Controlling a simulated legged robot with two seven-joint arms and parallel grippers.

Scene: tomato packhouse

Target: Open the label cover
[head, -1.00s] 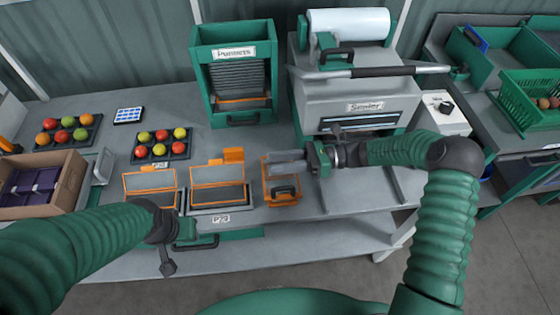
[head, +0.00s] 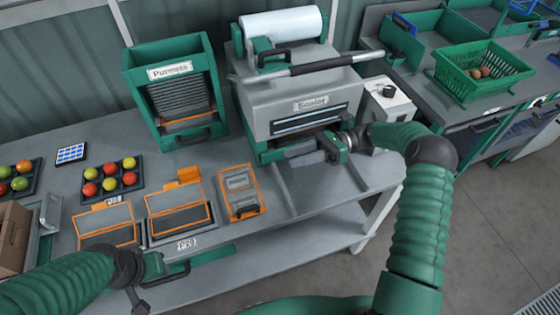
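A small grey box with an orange frame (head: 240,193) and a dark front handle stands on the bench. Its top panel has small writing I cannot read; this looks like the label cover, lying shut. To its left, two orange-framed panels (head: 172,197) (head: 104,222) stand tilted up behind dark trays. My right gripper (head: 304,154) is right of and behind the box, in front of the sealer and apart from the box. I cannot make out its finger gap. My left gripper (head: 150,268) is low at the bench's front edge, its fingers unclear.
The sealer (head: 300,104) with its film roll and long bar stands behind my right gripper. A green punnet dispenser (head: 137,75) stands at the back left. Tomato trays (head: 109,190) lie at left. The bench right of the box (head: 310,190) is clear.

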